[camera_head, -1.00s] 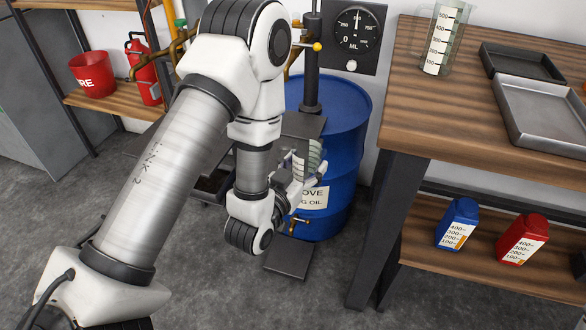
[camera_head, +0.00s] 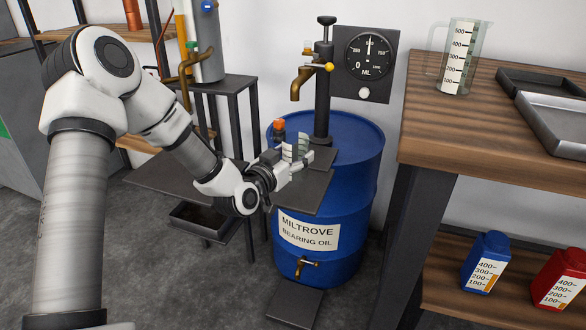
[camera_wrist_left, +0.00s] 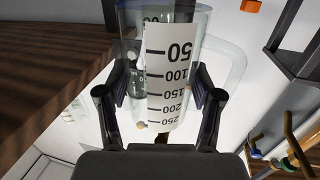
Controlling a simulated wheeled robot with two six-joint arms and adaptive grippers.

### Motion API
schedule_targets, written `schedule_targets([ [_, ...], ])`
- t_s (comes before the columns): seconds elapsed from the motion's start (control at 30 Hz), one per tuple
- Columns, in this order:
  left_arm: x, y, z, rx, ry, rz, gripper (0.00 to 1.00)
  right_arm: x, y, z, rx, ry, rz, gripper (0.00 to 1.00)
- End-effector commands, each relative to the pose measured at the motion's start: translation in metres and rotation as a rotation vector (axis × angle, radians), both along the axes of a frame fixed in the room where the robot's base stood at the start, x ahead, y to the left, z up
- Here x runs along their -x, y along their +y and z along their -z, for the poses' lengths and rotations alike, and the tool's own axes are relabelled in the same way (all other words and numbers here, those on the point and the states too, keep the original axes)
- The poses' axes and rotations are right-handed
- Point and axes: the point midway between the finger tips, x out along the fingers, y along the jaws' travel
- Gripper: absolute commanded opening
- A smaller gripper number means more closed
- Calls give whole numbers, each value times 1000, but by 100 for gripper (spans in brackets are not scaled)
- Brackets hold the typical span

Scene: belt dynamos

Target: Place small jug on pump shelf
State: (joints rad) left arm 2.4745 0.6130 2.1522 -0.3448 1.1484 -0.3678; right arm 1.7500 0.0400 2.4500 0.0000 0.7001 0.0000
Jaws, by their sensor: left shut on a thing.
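My left gripper (camera_head: 300,164) is shut on the small jug (camera_head: 302,146), a clear jug with a white scale strip. In the left wrist view the jug (camera_wrist_left: 172,75) sits between the two fingers, its scale reading upside down. The pump shelf (camera_head: 312,192) is a dark flat plate at the front of the blue drum, below the brass pump spout (camera_head: 301,80). The gripper and jug are over this plate in the head view. I cannot tell whether the jug's base touches it. My right gripper is not in view.
The blue drum (camera_head: 350,200) carries a pump column (camera_head: 323,100) and a gauge (camera_head: 370,55) stands behind. A wooden bench (camera_head: 430,130) on the right holds a larger jug (camera_head: 462,60) and trays. A low dark plate (camera_head: 296,303) lies under the drum tap.

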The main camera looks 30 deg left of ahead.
Motion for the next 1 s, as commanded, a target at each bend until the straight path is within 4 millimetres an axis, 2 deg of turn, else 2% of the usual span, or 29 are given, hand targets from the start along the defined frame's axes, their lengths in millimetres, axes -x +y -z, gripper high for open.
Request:
schedule_targets([
  [0.07, -6, 9, 3, 1, -2, -4, 23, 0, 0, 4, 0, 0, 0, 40],
  [0.1, -5, 7, 16, 0, 2, -1, 23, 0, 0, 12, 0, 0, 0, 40],
  [0.2, -5, 6, 35, -2, 2, -1, 23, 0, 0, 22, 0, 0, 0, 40],
  [0.57, -5, 6, 39, 0, -1, -1, 23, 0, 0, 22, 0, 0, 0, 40],
  [0.6, -5, 6, 38, 0, 0, -1, 76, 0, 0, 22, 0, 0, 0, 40],
  [0.63, -5, 6, 38, 0, 0, -1, 87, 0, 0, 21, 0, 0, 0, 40],
  [0.67, -5, 6, 38, 0, 0, -1, 91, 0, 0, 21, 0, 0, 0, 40],
  [1.0, -5, 6, 34, 0, -1, -1, 91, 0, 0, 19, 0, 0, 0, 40],
])
